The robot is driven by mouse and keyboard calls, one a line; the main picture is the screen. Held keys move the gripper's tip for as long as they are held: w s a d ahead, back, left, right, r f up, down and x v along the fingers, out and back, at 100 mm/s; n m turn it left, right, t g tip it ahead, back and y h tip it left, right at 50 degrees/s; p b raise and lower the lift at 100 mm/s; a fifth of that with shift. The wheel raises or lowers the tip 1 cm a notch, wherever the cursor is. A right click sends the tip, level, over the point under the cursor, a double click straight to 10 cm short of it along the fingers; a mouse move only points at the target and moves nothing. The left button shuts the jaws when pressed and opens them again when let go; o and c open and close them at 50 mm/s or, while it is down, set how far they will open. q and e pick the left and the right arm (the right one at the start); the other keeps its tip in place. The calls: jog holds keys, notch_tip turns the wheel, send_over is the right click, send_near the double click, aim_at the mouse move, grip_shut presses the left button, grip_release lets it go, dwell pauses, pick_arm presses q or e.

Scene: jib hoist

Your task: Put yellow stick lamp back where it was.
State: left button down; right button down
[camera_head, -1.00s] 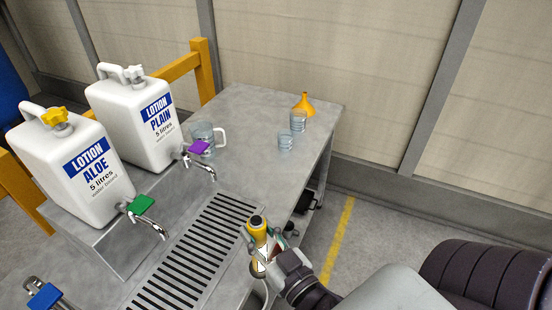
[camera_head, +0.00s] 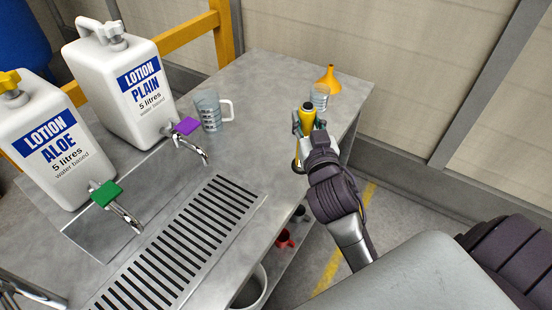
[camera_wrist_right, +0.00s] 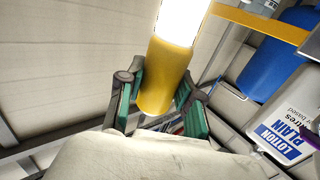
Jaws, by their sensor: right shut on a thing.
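In the head view the lamp's yellow top (camera_head: 307,114) shows above my right gripper (camera_head: 306,125), over the right side of the steel table (camera_head: 265,85). The gripper and arm hide the lower part of the lamp. My left gripper is not in view.
An orange funnel (camera_head: 330,80) and a small clear beaker (camera_head: 320,96) stand close behind the lamp. A clear jug (camera_head: 209,110) and two white lotion jerrycans (camera_head: 135,85) with taps stand to the left. A slotted drain (camera_head: 185,240) runs along the front.

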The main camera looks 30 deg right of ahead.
jog(key=w+d+r+m+h+b, duration=0.1)
jog(key=w+d+r+h+b, duration=0.1)
jog(key=w+d, duration=0.2)
jog(key=w+a+f, duration=0.3)
jog(key=w+f, duration=0.8)
jog(key=shift+w+a+y, duration=0.15)
jog(key=shift+a+y, duration=0.25)
jog(key=shift+f+b, duration=0.1)
jog(key=shift+b, duration=0.25)
jog(key=c, duration=0.8)
grip_release()
jog(key=shift+g, duration=0.3)
jog(key=shift+o, duration=0.2)
